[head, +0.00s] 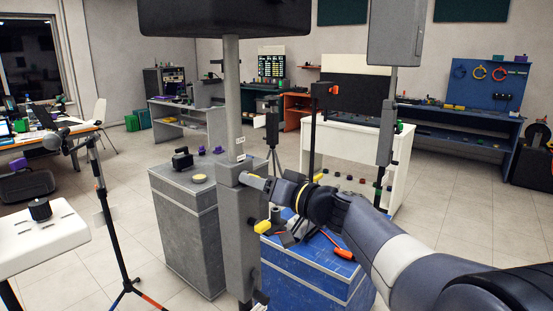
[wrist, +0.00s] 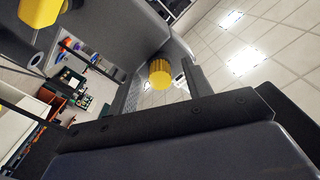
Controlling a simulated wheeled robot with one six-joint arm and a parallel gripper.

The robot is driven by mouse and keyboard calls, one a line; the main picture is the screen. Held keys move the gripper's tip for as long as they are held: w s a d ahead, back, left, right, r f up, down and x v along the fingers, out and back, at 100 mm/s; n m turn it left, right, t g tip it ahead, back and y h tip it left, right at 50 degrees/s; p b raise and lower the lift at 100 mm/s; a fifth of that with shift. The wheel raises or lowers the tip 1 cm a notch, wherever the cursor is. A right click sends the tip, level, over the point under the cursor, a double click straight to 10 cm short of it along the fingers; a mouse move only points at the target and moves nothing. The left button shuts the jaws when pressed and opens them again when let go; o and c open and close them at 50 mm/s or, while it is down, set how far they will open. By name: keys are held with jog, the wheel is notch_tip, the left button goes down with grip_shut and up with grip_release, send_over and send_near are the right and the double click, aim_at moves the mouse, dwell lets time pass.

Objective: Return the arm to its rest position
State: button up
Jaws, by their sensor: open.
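My arm (head: 395,250) reaches in from the lower right of the head view toward a grey upright post (head: 238,230). In the wrist view, my gripper (wrist: 162,88) is open, with nothing held. A yellow ribbed knob (wrist: 160,73) shows near its fingers, apart from them as far as I can see. In the head view, a yellow knob (head: 262,226) sticks out from the post's right side. The gripper end is small and partly lost among dark parts there, so its exact distance to the knob is hard to tell.
A blue crate-like box (head: 305,268) stands under the arm with an orange-handled tool (head: 338,246) on it. A grey cabinet (head: 188,235) stands left of the post. A thin tripod (head: 112,230) and white table (head: 40,235) are farther left. Open floor (head: 450,215) lies right.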

jog(key=shift+s+d, duration=0.25)
jog(key=shift+d, duration=0.15)
jog(key=shift+a, duration=0.1)
jog(key=b+v, duration=0.2)
jog(key=v, duration=0.8)
jog(key=p+x, duration=0.2)
jog(key=x, duration=0.8)
jog(key=p+v, duration=0.4)
jog(key=shift+r, duration=0.2)
jog(key=shift+f+p, duration=0.2)
jog(key=shift+p, duration=0.3)
